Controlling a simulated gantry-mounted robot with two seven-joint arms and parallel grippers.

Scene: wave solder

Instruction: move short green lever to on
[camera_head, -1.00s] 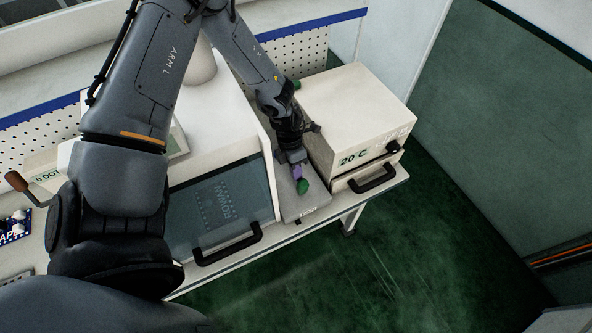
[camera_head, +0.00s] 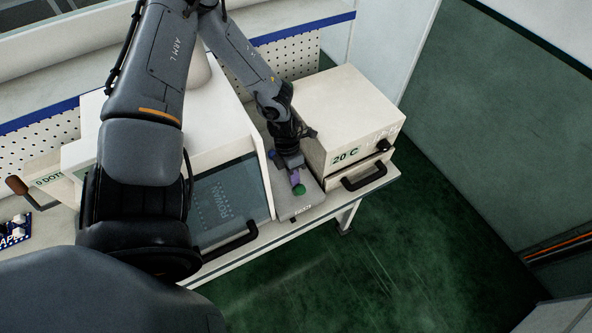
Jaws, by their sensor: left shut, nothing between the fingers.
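A green knob (camera_head: 299,190), the end of a lever, shows low over the front part of a narrow grey panel (camera_head: 308,203) between two white machines. I cannot tell from its length whether this is the short green lever; its shaft is hidden. My left gripper (camera_head: 295,177) is shut and reaches down just behind the knob, close against it; I cannot tell if they touch. A purple part shows at the fingertips. The panel's label is too small to read. My right gripper is not in view.
A white box marked 20 C (camera_head: 350,110) with a black-handled drawer stands close to the right of my gripper. A white machine with a dark glass door (camera_head: 222,200) stands to the left. My left arm covers much of the left side. Green floor lies in front.

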